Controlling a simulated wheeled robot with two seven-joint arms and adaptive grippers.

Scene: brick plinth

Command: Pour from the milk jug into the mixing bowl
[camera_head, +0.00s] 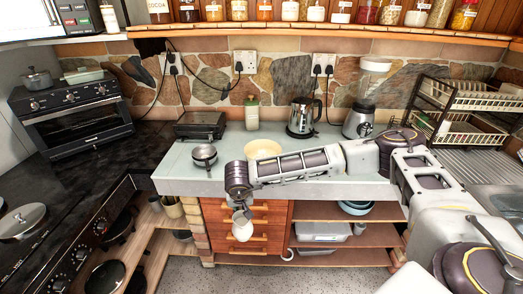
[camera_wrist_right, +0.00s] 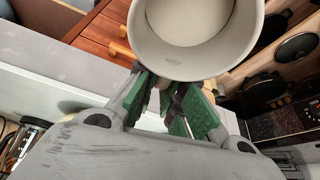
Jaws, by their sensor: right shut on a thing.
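The white milk jug (camera_head: 242,230) hangs in front of the counter's front edge, before the wooden drawers. My right gripper (camera_head: 240,207) is shut on it; the arm hides much of the grip. In the right wrist view the jug (camera_wrist_right: 168,66) shows its round open mouth and pale inside; I cannot tell the milk level. The green finger pads (camera_wrist_right: 180,100) are at its near side. A cream bowl (camera_head: 262,147), which looks like the mixing bowl, stands on the counter behind my right forearm, which hides its lower part. The jug is apart from it, lower and nearer. My left gripper is not visible.
A dish rack (camera_head: 470,100) is at right. The counter's front left is clear.

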